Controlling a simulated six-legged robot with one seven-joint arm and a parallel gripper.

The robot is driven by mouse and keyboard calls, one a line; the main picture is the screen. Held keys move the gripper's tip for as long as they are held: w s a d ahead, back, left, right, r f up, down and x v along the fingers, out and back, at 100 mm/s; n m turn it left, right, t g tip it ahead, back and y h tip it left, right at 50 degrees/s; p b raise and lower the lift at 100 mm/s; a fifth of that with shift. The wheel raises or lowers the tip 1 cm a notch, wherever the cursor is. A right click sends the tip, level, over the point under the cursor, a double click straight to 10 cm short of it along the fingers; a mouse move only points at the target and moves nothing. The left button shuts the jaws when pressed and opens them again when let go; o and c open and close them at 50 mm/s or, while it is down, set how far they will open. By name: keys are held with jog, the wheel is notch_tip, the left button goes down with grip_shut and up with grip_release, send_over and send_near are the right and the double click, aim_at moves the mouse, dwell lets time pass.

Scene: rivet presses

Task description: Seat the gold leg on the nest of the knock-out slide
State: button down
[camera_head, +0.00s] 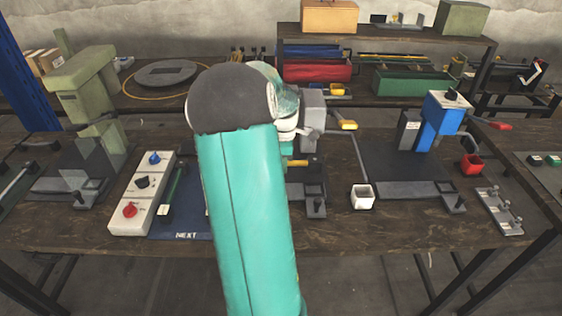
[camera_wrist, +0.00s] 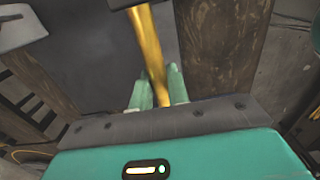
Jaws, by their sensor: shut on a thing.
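The gold leg (camera_wrist: 150,45) is a long gold bar, gripped between the two pale green fingers of my gripper (camera_wrist: 159,88) in the wrist view. In the head view my teal arm hides most of the gripper. A small gold-yellow piece (camera_head: 298,163) shows just right of the arm; I cannot tell whether it is the leg. Low grey slides with block-like ends stand at the middle press (camera_head: 316,206) and the right press (camera_head: 453,201). I cannot tell which is the knock-out slide.
A green press (camera_head: 85,80) stands left, a blue press (camera_head: 437,118) right. The bench's front strip is mostly clear.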

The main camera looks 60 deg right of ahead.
jog(key=shift+s+d, duration=0.1)
jog(key=shift+s, duration=0.25)
jog(key=shift+w, duration=0.1)
jog(key=shift+s+f, duration=0.2)
jog(key=shift+f, duration=0.25)
jog(key=shift+w+f, duration=0.1)
jog(key=shift+f, duration=3.15)
jog(key=shift+f, duration=0.7)
jog(key=c, duration=1.3)
grip_release()
jog(key=shift+r, duration=0.15)
